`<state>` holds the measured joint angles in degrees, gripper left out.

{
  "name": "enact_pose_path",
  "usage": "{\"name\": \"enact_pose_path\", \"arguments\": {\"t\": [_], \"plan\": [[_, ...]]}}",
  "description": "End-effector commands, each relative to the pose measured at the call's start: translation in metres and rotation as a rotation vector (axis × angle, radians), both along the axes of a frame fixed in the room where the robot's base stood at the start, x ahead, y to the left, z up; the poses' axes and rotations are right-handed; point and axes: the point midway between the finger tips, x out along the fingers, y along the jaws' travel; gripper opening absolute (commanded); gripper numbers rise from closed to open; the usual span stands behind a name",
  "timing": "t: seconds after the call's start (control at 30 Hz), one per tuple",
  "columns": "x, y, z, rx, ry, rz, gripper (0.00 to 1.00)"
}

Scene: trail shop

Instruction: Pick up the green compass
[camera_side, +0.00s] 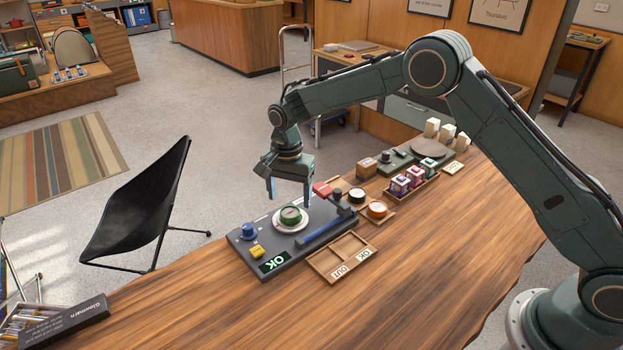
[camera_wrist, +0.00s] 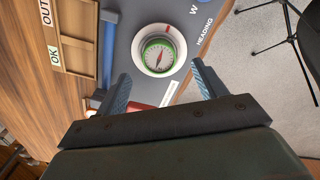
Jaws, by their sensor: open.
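The green compass (camera_side: 290,214) sits on a round white dial seat (camera_side: 301,224) on a dark grey test board (camera_side: 245,262). In the wrist view the compass (camera_wrist: 158,56) shows its white face and red needle, facing the camera. My gripper (camera_side: 288,192) is above the board, with its fingers pointing down, apart and empty. In the wrist view the blue fingertips (camera_wrist: 160,80) are to either side of the compass's lower edge in the picture. The compass is not between closed fingers, and the gap in height is hard to judge.
An orange compass (camera_side: 377,209) and a black one (camera_side: 357,195) are close on the right.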

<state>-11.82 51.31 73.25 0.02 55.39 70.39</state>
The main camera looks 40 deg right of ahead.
Motion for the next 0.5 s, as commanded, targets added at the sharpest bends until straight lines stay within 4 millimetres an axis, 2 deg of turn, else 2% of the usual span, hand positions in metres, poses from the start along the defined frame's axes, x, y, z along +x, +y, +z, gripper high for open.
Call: {"name": "enact_pose_path", "arguments": {"t": [0.3,0.5], "plan": [[-0.002,0.001,-0.036,-0.001,0.003,0.0,0.7],[-0.002,0.001,-0.044,-0.001,0.001,0.0,0.7]]}}
